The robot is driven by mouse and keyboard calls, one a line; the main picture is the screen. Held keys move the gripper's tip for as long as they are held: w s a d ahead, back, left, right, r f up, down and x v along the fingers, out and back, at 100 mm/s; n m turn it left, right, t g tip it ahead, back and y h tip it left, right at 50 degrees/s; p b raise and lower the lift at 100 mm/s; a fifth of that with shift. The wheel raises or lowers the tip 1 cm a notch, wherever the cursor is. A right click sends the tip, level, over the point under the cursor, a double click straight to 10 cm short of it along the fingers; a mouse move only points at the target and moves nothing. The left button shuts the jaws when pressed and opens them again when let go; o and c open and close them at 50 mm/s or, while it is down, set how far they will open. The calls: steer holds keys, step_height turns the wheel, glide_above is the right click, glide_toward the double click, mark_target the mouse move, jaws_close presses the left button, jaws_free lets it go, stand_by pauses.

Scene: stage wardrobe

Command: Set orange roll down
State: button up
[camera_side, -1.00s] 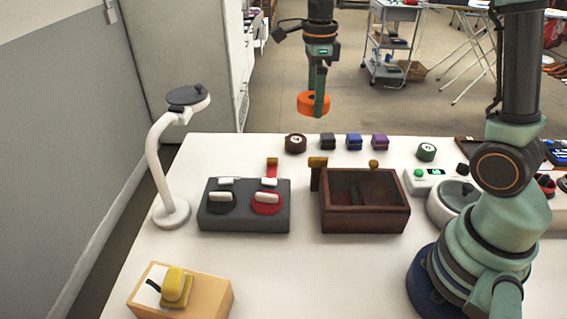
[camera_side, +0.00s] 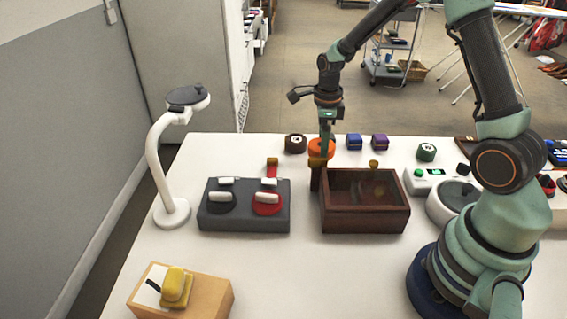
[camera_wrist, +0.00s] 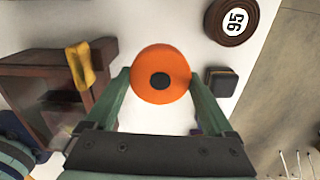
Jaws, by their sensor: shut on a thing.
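The orange roll (camera_side: 318,148) is held upright between the fingers of my gripper (camera_side: 326,152). In the wrist view the roll (camera_wrist: 160,62) shows its round orange face and dark centre, with one green finger of my gripper (camera_wrist: 160,85) on each side. My gripper is shut on it, pointing down behind the back left corner of the brown wooden box (camera_side: 365,222). The roll is low over the white table (camera_side: 300,270); whether it touches the table cannot be told, as its lower part is hidden.
A dark brown roll (camera_side: 295,143), marked 95 in the wrist view (camera_wrist: 238,18), stands left of the orange roll. A dark block (camera_wrist: 221,82) is close beside it. A yellow-brown handle (camera_side: 317,162) rises near the box.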

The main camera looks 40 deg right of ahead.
steer(key=shift+f, duration=2.4)
steer(key=shift+f, duration=0.1)
steer(key=o, duration=1.2)
